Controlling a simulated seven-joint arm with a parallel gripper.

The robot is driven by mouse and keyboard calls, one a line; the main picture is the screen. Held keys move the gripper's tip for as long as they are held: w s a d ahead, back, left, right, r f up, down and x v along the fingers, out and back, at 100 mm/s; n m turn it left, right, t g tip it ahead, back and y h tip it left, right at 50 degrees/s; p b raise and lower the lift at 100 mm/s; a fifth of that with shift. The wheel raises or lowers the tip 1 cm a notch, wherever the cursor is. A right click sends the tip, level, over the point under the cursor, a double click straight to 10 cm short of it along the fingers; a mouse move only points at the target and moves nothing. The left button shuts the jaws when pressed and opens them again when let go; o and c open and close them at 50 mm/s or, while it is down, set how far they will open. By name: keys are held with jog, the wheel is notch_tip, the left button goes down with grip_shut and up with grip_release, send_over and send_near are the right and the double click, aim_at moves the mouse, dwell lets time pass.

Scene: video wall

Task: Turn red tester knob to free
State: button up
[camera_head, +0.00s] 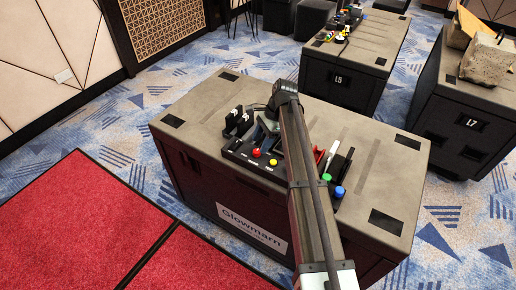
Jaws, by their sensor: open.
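A red round knob (257,153) sits on a black tester panel (240,151) on top of the near case. A yellow knob (273,162) is just right of it, with small white markings by the knobs that are too small to read. My arm reaches in from the bottom and bends down at its far end. My gripper (266,127) is above the panel, behind the red knob in the picture, and seems apart from it. It is open, though its fingers are small, dark and partly hidden by my arm. The red knob's setting cannot be read.
Cases L5 (338,80) and L7 (468,122) stand behind. Red mats (85,220) lie front left.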

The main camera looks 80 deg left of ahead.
aim_at(257, 151)
jog(key=shift+x, duration=1.9)
jog(key=shift+c, duration=0.5)
jog(key=c, duration=1)
jog(key=shift+o, duration=0.2)
